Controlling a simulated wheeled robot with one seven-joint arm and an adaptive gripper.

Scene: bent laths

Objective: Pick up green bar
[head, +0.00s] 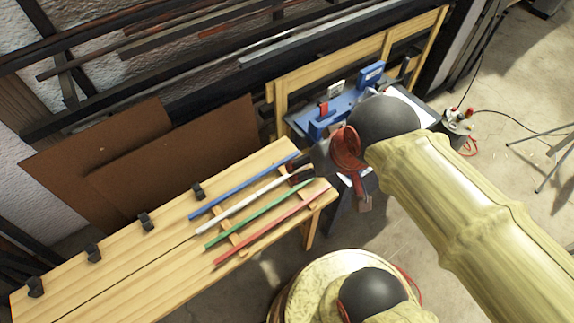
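The green bar (258,214) lies slantwise on the wooden bench (125,280), across two short wooden strips. A white bar (236,206) lies beside it on the far side and a red bar (270,227) on the near side. A blue bar (240,187) lies beyond the white one. My gripper (296,176) is over the right end of the bench, near the right ends of the white and green bars. Its fingers are small and dark, partly hidden by my wrist, so I cannot tell whether they are open. The green bar looks apart from them.
Several black clamps (145,221) line the bench's far side. Brown panels (130,150) and a rack of long laths (200,60) stand against the wall behind. A blue tool stand (335,108) is beyond my gripper.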

